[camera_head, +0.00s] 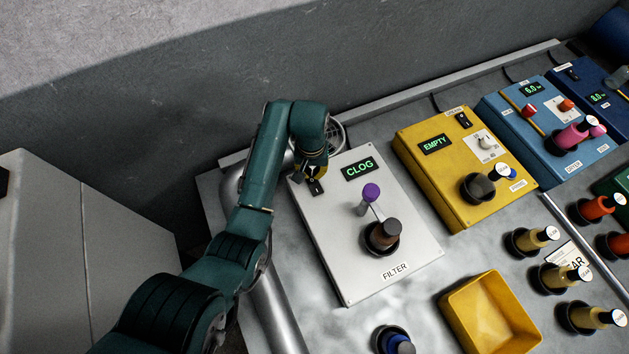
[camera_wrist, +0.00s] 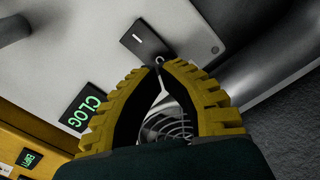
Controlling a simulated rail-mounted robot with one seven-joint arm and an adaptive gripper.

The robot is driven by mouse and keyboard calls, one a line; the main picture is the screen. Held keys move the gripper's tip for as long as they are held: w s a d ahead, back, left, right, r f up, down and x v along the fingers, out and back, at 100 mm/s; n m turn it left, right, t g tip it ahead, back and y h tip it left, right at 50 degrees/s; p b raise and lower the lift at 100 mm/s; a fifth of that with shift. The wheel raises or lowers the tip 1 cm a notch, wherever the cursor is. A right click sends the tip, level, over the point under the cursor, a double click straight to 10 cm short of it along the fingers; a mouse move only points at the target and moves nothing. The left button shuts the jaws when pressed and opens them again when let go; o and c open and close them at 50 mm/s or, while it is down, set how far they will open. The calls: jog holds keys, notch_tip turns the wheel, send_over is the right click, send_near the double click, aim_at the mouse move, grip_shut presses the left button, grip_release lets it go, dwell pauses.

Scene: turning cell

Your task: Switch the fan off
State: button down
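The fan's round wire cage (camera_head: 336,134) stands behind the far end of the grey FILTER box (camera_head: 345,260), partly hidden by my arm. Its rings also show between my fingers in the wrist view (camera_wrist: 172,124). A black rocker switch (camera_head: 316,187) with a white bar mark sits at the box's far left corner. The switch also shows in the wrist view (camera_wrist: 138,39), just beyond my fingertips. My gripper (camera_head: 313,177) is over that corner, close to the switch. In the wrist view its yellow fingertips (camera_wrist: 165,65) nearly meet, with nothing held. Contact with the switch cannot be told.
A yellow box (camera_head: 460,205) with an EMPTY display stands to the right. A yellow tray (camera_head: 446,302) lies in front. A wall rises behind.

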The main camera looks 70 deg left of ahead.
aim_at(312, 179)
jog(key=shift+f+b, duration=0.65)
jog(key=shift+f, duration=1.1)
dwell(0.5)
notch_tip(312, 179, up, 7)
jog(key=p, duration=0.8)
jog(key=shift+r, duration=0.15)
dwell(0.4)
